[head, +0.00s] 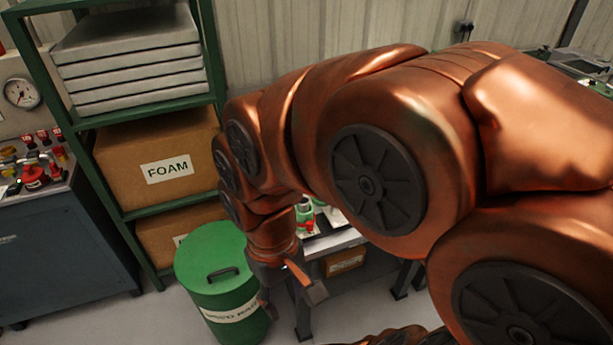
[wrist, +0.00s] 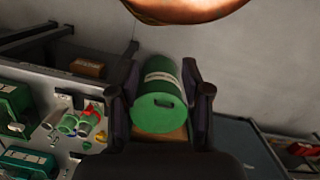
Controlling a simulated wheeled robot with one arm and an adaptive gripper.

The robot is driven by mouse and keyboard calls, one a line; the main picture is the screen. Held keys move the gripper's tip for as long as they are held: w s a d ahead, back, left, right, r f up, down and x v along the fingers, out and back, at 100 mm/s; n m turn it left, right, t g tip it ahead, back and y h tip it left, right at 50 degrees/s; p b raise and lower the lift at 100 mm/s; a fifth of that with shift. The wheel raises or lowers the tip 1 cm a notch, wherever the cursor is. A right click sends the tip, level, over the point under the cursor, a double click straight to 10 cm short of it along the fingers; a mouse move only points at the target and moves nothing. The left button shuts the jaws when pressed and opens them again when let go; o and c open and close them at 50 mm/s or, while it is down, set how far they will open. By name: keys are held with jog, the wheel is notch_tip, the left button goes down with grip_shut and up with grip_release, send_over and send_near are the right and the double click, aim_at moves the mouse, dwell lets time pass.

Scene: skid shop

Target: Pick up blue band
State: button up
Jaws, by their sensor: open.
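I cannot make out a blue band in either view. My gripper (head: 291,292) hangs in front of the small bench in the head view, its two fingers apart with nothing between them. In the wrist view my gripper (wrist: 160,82) is also open and empty, with the green drum showing beyond the gap. Small green and white cans (wrist: 77,124) and a red item (wrist: 93,111) lie or stand on the bench, left of the fingers. My arm hides most of the bench top in the head view.
A green lidded drum (head: 220,280) stands left of my gripper. A green shelf rack (head: 115,212) holds a FOAM box (head: 155,155). A dark cabinet (head: 55,250) stands at far left. Green cases (wrist: 20,103) sit on the bench (wrist: 55,100). Some grey floor is clear.

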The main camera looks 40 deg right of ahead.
jog(key=w+d+m+b, duration=0.1)
jog(key=w+d, duration=0.7)
jog(key=w, duration=0.4)
jog(key=w+d+m+b, duration=0.1)
jog(key=w+d+m, duration=0.1)
jog(key=w+d, duration=0.75)
jog(key=shift+t, duration=0.9)
jog(key=w+d+f+b, duration=0.1)
jog(key=w+d+f, duration=0.3)
jog(key=d, duration=0.4)
jog(key=w+d+f, duration=0.5)
jog(key=d+f, duration=0.2)
jog(key=d, duration=0.1)
jog(key=w+d+f+b, duration=0.1)
jog(key=w+d+f, duration=0.4)
jog(key=d, duration=0.4)
jog(key=shift+f+b, duration=0.3)
jog(key=shift+b, duration=0.05)
jog(key=shift+d+f, duration=0.4)
notch_tip(320, 180, down, 6)
jog(key=shift+s+a+f+p, duration=0.15)
jog(key=shift+f+p, duration=0.1)
jog(key=shift+p, duration=0.75)
jog(key=shift+f, duration=0.55)
jog(key=c, duration=0.9)
